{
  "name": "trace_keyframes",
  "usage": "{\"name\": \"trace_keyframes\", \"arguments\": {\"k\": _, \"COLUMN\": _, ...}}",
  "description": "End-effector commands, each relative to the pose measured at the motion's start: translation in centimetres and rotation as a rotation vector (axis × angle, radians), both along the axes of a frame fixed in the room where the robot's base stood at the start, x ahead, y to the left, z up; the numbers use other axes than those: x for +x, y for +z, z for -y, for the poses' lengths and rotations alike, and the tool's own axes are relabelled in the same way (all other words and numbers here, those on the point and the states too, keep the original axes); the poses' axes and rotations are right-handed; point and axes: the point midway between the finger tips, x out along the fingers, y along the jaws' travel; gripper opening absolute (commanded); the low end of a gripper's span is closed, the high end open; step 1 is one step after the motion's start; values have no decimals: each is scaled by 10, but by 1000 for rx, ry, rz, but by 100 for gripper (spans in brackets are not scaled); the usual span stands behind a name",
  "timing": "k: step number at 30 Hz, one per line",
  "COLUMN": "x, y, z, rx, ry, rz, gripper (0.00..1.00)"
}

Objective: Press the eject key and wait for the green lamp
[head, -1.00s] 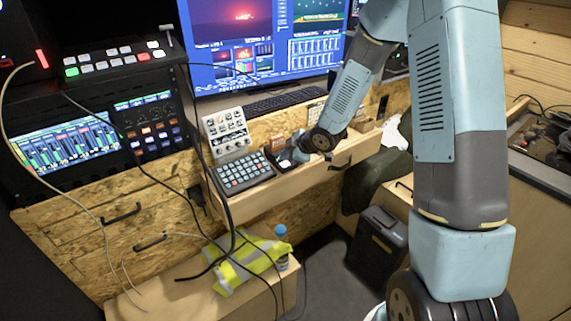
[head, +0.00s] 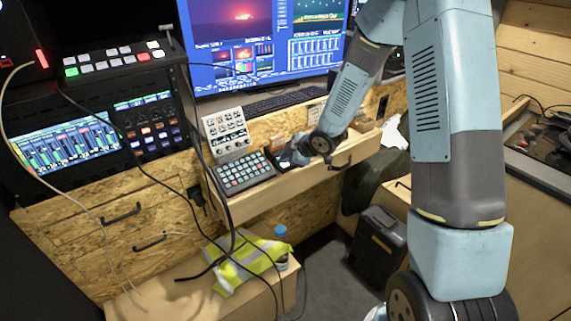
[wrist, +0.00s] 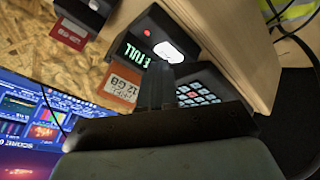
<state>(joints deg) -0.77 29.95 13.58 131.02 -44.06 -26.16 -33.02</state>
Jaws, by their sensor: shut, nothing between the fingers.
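A small dark card reader (wrist: 158,17) sits on the wooden shelf. Its green display (wrist: 138,52) reads "FULL", and a small round lamp (wrist: 146,33) on it shows red. A white oval key (wrist: 169,50) is beside the display. An orange card marked "512 GB" (wrist: 121,88) is at the reader's edge. My gripper (wrist: 160,68) is shut and empty, its tips at the white key; I cannot tell whether they touch it. In the head view my gripper (head: 291,157) is over the reader (head: 273,158), partly hiding it.
A grey keypad (head: 244,173) stands close beside the reader, with a white knob panel (head: 226,132) behind it. A monitor (head: 262,45) and keyboard (head: 284,101) are at the back. Black cables (head: 225,205) hang left of the shelf. A red card (wrist: 72,33) stands near the reader.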

Motion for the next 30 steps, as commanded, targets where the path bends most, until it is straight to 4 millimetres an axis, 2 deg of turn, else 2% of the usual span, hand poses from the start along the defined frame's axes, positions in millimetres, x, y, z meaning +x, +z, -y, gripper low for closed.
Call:
{"name": "trace_keyframes", "arguments": {"k": 20, "x": 0, "y": -4, "z": 0, "rx": 0, "ry": 0, "rz": 0, "gripper": 0}}
{"name": "trace_keyframes", "arguments": {"k": 30, "x": 0, "y": 7, "z": 0, "rx": 2, "ry": 1, "rz": 1, "gripper": 0}}
